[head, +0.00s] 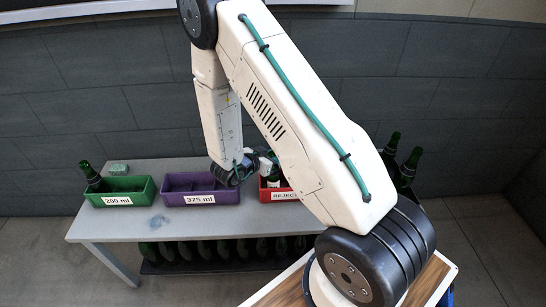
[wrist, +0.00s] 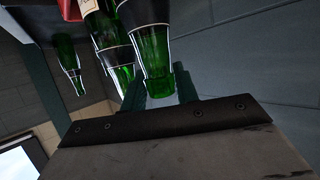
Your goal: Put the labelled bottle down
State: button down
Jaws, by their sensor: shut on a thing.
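My gripper (wrist: 160,88) is shut on a green glass bottle (wrist: 155,50) in the wrist view. A pale band crosses this bottle; the rest of its label is not clear. In the head view, my gripper (head: 262,165) is at the red REJECT bin (head: 284,196), partly behind my arm. A dark green bottle (head: 275,171) with a pale patch shows there, within the bin's outline. Whether its base touches the bin floor is hidden. A second bottle (wrist: 115,52), close beside the held one in the wrist view, has a cream label above it.
A green 200 ml bin (head: 118,201) holds one dark bottle (head: 94,178). All stand on a grey table (head: 160,226). Several bottles lie on a rack below. More bottles (head: 409,167) stand right of my arm.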

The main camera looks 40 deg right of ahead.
jog(key=shift+f, duration=0.15)
jog(key=c, duration=1.1)
grip_release()
jog(key=shift+o, duration=0.2)
